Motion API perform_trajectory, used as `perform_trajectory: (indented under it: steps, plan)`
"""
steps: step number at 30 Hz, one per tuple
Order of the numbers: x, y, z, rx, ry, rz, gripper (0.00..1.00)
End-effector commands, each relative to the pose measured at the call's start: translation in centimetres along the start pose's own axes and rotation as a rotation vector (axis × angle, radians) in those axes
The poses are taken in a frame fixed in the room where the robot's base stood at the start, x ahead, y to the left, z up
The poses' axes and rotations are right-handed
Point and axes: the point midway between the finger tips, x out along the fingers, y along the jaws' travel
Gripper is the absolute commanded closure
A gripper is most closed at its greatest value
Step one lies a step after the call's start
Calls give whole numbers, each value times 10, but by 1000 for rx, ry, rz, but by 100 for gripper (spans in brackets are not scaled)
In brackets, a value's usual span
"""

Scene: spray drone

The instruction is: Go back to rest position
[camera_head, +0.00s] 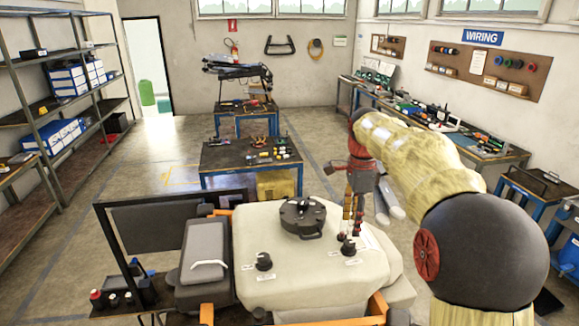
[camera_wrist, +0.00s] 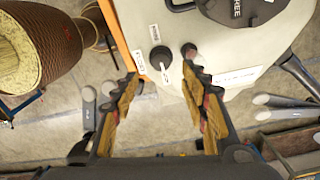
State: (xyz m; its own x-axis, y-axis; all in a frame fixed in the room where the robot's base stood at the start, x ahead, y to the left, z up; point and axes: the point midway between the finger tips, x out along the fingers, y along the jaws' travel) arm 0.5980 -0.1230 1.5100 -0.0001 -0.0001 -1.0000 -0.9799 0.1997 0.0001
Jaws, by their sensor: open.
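My gripper (camera_head: 352,228) is at the right side of the cream tank (camera_head: 300,290), fingers pointing down close to a black knob (camera_head: 347,247). In the wrist view my gripper (camera_wrist: 160,85) has its two fingers spread with nothing between them. A black knob with a pale pointer (camera_wrist: 160,58) shows beyond the gap. A further black knob (camera_head: 264,262) is on the tank's left part. The tank's large black cap (camera_head: 302,217) is closed.
A grey battery-like block (camera_head: 203,255) and a dark panel (camera_head: 165,222) are left of the tank. A tool table (camera_head: 250,158) stands behind it. Shelves (camera_head: 65,90) line the left wall, workbenches (camera_head: 450,137) the right. Open floor (camera_head: 130,165) lies left of the tables.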

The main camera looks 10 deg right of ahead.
Motion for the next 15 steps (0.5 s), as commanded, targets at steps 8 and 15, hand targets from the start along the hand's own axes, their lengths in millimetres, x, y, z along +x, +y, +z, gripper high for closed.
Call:
perform_trajectory:
  steps: [8,15]
  plan:
    - [20,37,14,-199,5,-58,55]
    - [58,103,34,-555,35,-156,55]
